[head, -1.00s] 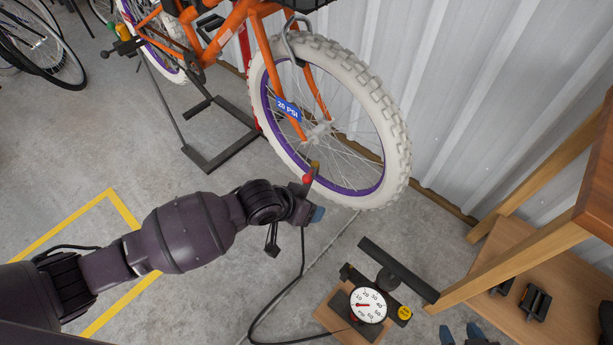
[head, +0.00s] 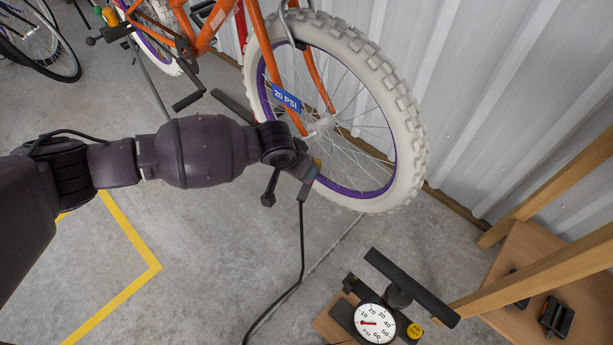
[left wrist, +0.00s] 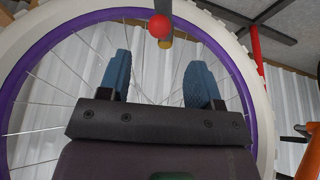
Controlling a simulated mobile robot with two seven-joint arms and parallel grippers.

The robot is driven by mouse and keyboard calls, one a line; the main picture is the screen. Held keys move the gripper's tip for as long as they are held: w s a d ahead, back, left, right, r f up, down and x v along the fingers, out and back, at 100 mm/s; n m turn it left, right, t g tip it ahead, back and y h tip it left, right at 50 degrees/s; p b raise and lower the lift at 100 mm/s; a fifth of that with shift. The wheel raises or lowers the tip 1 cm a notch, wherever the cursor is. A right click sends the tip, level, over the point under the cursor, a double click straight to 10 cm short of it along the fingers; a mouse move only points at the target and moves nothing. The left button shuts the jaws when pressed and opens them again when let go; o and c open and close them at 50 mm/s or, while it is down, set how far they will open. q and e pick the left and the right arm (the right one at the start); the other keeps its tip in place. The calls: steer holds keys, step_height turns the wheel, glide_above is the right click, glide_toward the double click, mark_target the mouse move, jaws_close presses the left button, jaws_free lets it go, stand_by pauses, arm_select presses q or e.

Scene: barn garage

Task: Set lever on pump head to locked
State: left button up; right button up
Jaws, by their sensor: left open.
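The pump head is at the lower rim of the bicycle wheel (head: 410,128). In the head view it is mostly hidden by my left gripper (head: 309,176), and only a small yellow bit (head: 318,163) shows. In the left wrist view, a red ball (left wrist: 159,26), apparently the lever's knob, hangs from the top edge with a yellow piece (left wrist: 165,43) behind it. My left gripper's blue fingers (left wrist: 158,65) are open and empty, with the red ball beyond and above the gap. I cannot tell the lever's exact angle. My right gripper is out of view.
A black hose (head: 303,240) runs from the pump head down to the floor pump, whose gauge (head: 375,323) sits at the bottom right. A wooden bench (head: 540,270) stands at the right. The corrugated wall (head: 480,100) is behind the wheel.

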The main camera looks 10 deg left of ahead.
arm_select(q)
steer(key=x, duration=0.2)
steer(key=b+x, duration=0.1)
steer(key=x, duration=0.1)
steer(key=b+x, duration=0.1)
steer(key=x, duration=0.1)
steer(key=shift+s+f, duration=0.25)
steer(key=shift+f, duration=0.3)
steer(key=shift+w+d+f+b, duration=0.1)
steer(key=shift+w+f+b, duration=0.1)
steer(key=shift+f+b, duration=0.2)
steer(key=shift+w+d+f+b, duration=0.15)
steer(key=shift+w+f+b, duration=0.15)
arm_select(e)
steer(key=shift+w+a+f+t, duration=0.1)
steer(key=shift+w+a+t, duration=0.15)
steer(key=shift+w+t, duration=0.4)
arm_select(q)
steer(key=shift+r, duration=0.1)
steer(key=c, duration=0.9)
